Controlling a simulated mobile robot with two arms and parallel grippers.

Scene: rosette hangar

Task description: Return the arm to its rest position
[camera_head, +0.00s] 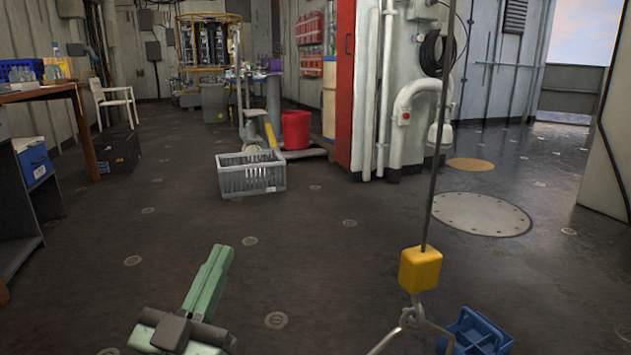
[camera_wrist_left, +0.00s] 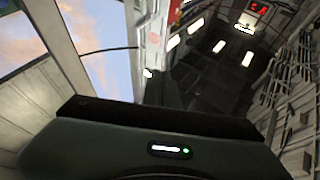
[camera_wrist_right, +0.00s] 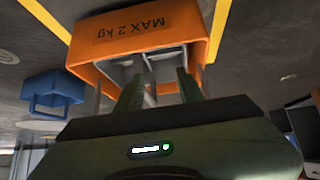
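My left gripper (camera_head: 207,283) is low at the left in the head view, its pale green finger part pointing up and away over bare floor. Its fingers do not show in the left wrist view, which looks up at ceiling and sky, so I cannot tell whether it is open. My right gripper (camera_wrist_right: 160,88) shows in the right wrist view with two dark green fingers apart. An orange container (camera_wrist_right: 145,35) marked "MAX 2 kg" is just beyond them, with grey parts between the fingertips. No contact can be made out. The right gripper is outside the head view.
A yellow block (camera_head: 420,270) with a metal hook hangs on a cable at the right, near a blue bin (camera_head: 478,332). A grey crate (camera_head: 250,175) and a red bucket (camera_head: 296,130) stand farther off. A table (camera_head: 50,92) is at left. The middle floor is clear.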

